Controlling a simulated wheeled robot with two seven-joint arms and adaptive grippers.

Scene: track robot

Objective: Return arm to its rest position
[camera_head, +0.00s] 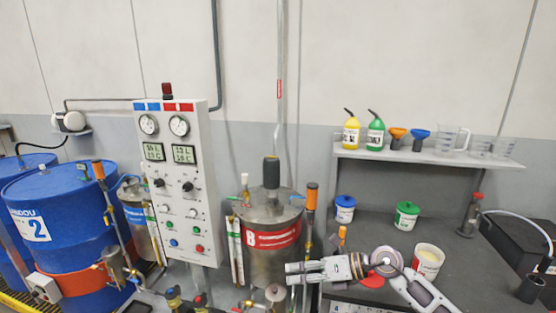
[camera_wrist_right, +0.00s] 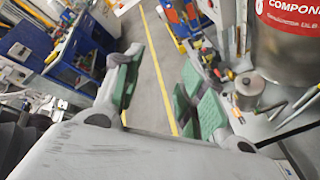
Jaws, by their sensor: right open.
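My right arm (camera_head: 425,292) comes in from the lower right of the head view and reaches left over the grey bench. My right gripper (camera_head: 290,273) is at its end, in front of the steel tank (camera_head: 268,260) with a red band. In the right wrist view, the gripper (camera_wrist_right: 158,88) shows two fingers with green pads spread wide apart. Nothing is between them; the floor with a yellow line shows through the gap. My left gripper is in neither view.
A white tub (camera_head: 428,262) stands close behind my right arm. Blue-lidded (camera_head: 344,209) and green-lidded (camera_head: 406,215) tubs stand farther back. A shelf (camera_head: 420,156) holds bottles, funnels and jugs. A control panel (camera_head: 178,185) and blue drums (camera_head: 70,220) stand left.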

